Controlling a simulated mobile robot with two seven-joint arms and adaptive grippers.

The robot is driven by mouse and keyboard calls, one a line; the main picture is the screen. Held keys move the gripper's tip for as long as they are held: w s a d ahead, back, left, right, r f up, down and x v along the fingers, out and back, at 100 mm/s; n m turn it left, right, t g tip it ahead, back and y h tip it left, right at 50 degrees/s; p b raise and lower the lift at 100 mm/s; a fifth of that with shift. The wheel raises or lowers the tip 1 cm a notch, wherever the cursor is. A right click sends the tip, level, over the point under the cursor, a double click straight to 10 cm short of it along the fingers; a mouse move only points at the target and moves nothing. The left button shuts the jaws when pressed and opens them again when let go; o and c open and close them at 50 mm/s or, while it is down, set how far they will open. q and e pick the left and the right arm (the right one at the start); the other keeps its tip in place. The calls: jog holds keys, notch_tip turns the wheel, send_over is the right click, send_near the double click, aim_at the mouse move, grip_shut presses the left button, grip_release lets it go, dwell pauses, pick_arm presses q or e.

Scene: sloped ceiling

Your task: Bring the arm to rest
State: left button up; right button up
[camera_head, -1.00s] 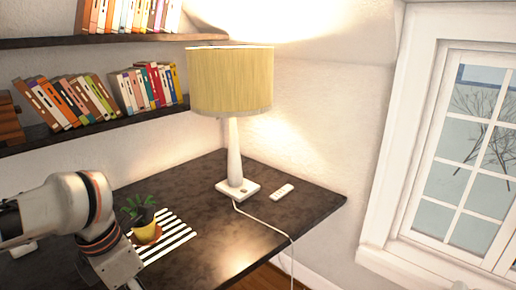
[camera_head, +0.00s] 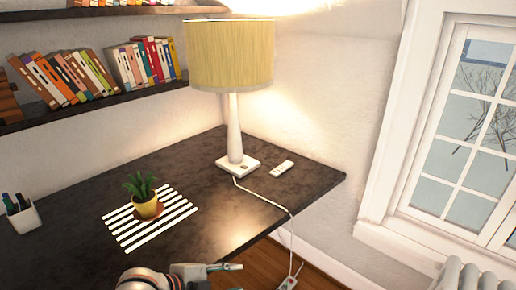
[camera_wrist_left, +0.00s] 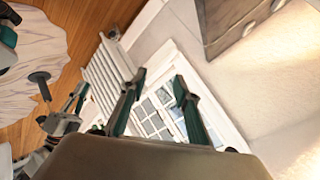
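My left gripper (camera_head: 236,267) is at the bottom of the head view, pointing right at the front edge of the dark desk (camera_head: 283,205). In the left wrist view its two teal fingers (camera_wrist_left: 160,100) stand apart with nothing between them. Another teal-tipped grey mechanism (camera_wrist_left: 68,112) shows at the left of that view; it may be my right gripper, and its state is unclear. My right arm is not seen in the head view.
The desk bears a potted plant (camera_head: 146,204) on a striped mat (camera_head: 128,232), a pen cup (camera_head: 24,218), a lamp (camera_head: 234,130) and a white remote (camera_head: 282,168). A cord (camera_head: 265,203) hangs over the desk edge. A radiator (camera_head: 468,277) stands under the window.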

pick_arm(q)
jog(key=s+a+f+n+t+y, duration=0.1)
jog(key=s+a+f+n+y, duration=0.2)
jog(key=s+a+f+n, duration=0.4)
jog(key=s+a+f+n+t+y, duration=0.2)
jog(key=s+a+f+n, duration=0.6)
jog(key=f, duration=0.5)
jog(key=shift+a+n+y, duration=0.35)
jog(key=shift+n+y, duration=0.45)
jog(key=shift+n, duration=0.1)
jog(key=shift+s, duration=0.1)
